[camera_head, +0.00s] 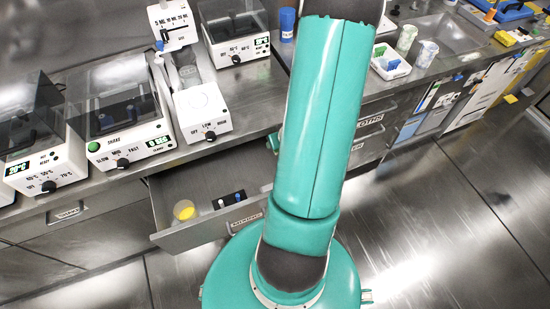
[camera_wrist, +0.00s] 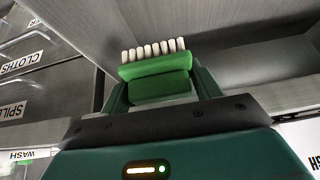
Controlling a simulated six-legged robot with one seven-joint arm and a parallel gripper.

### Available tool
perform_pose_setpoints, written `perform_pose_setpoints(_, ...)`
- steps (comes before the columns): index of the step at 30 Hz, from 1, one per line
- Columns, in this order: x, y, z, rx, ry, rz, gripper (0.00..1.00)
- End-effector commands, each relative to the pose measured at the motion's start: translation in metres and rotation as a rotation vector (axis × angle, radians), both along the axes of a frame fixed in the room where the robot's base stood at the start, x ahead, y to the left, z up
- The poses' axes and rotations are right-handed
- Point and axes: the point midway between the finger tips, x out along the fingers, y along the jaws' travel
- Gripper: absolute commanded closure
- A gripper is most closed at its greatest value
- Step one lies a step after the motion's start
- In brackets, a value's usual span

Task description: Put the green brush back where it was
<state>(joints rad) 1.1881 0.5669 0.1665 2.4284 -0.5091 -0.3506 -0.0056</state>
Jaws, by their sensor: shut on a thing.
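The green brush (camera_wrist: 155,68) has a row of white bristles that point up in the wrist view. My gripper (camera_wrist: 160,88) is shut on its green body, with one finger on each side. In the head view my arm covers the gripper and the brush, so neither shows there. An open drawer (camera_head: 165,236) sticks out below the bench in the head view. It holds a round yellow thing (camera_head: 184,210) and a small dark holder (camera_head: 229,202) with white and blue pieces.
Lab machines with clear lids (camera_head: 125,115) line the bench at left. A white tray (camera_head: 390,70) and cups stand behind my arm to the right. Closed drawers labelled CLOTHS (camera_wrist: 22,64) and SPILL (camera_wrist: 12,112) show in the wrist view. The floor (camera_head: 450,220) at right is clear.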

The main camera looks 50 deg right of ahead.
Motion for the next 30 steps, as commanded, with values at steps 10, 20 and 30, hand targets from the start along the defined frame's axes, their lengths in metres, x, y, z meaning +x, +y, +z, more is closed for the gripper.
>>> perform_pose_setpoints(10, -0.005, 0.005, -0.058, 0.005, 0.003, 0.002, 0.58)
perform_pose_setpoints(20, -0.003, 0.004, -0.120, 0.004, 0.002, 0.002, 0.58)
perform_pose_setpoints(30, 0.016, -0.008, -0.136, -0.003, -0.003, 0.003, 0.58)
